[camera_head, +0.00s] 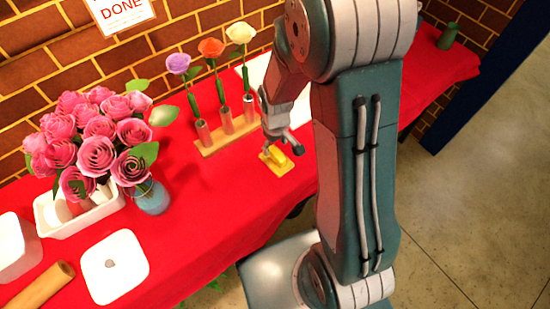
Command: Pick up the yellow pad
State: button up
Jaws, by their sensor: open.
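The yellow pad (281,164) lies on the red tablecloth near the middle of the table, in front of the flower stand. It looks like a flat yellow base with a raised block on top. My gripper (285,147) is open and points down just over the pad. Its fingers partly cover the pad's far side. I cannot tell whether the fingertips touch it.
A wooden stand (228,136) holds a purple, an orange and a white flower behind the pad. Pink roses (100,140) stand at left with a blue jar (151,197), a white tray (85,221) and a white square lid (115,266). The red cloth (215,210) left of the pad is clear.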

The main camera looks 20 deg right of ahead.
aim_at(276, 154)
jog(key=shift+d+f, duration=0.4)
jog(key=shift+f, duration=0.3)
jog(key=f, duration=0.3)
jog(key=shift+a+f, duration=0.5)
jog(key=shift+f, duration=0.2)
jog(key=shift+d, duration=0.35)
jog(key=c, duration=0.4)
grip_shut()
